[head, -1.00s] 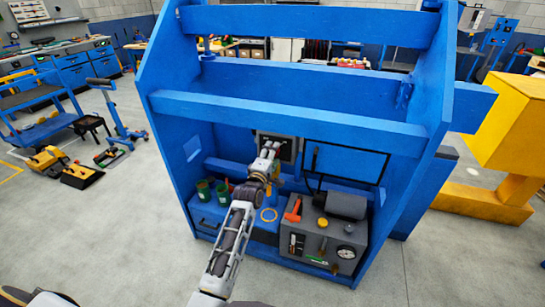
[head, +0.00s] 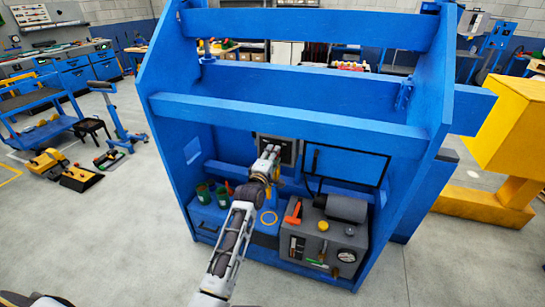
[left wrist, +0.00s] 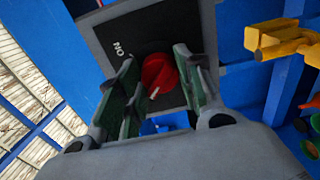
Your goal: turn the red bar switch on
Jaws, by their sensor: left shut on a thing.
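The red bar switch (left wrist: 158,76) is a round red knob with a white mark, on a dark grey square plate (left wrist: 112,35) with "ON" lettering. In the left wrist view the white mark points down and left, away from the lettering. My left gripper (left wrist: 160,90) is shut on the switch, with one finger on each side of it. In the head view my left gripper (head: 271,155) reaches into the blue frame and covers the switch; part of the plate (head: 290,150) shows beside it. My right gripper is in neither view.
The blue frame (head: 290,110) has crossbars above and side walls around my left arm. A grey box with a gauge (head: 325,245) stands right of the arm, green cups (head: 203,193) left. A yellow part (left wrist: 280,40) is close at right in the wrist view.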

